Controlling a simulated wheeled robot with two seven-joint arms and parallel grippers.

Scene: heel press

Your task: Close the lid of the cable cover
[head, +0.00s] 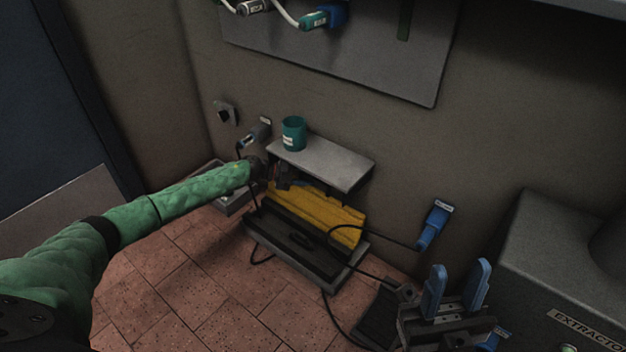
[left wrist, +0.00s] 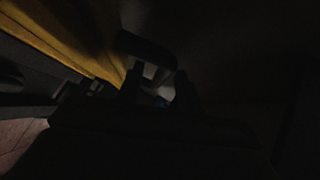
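The cable cover's yellow lid (head: 320,212) stands raised along the back of its dark base (head: 290,232), by the wall. A yellow edge also shows at the upper left of the dark left wrist view (left wrist: 55,40). My left gripper (head: 285,182) is at the lid's left end, under a grey shelf and partly hidden. In the left wrist view its fingers (left wrist: 156,90) stand apart, with a dark curved piece just beyond them; contact cannot be told. My right gripper (head: 456,287) is open and empty at the lower right, its blue fingers pointing up.
The grey shelf (head: 322,160) with a teal cup (head: 293,133) overhangs the lid. A black cable (head: 375,238) runs from the cover to a blue wall connector (head: 433,225). A grey extractor unit (head: 545,270) stands at right.

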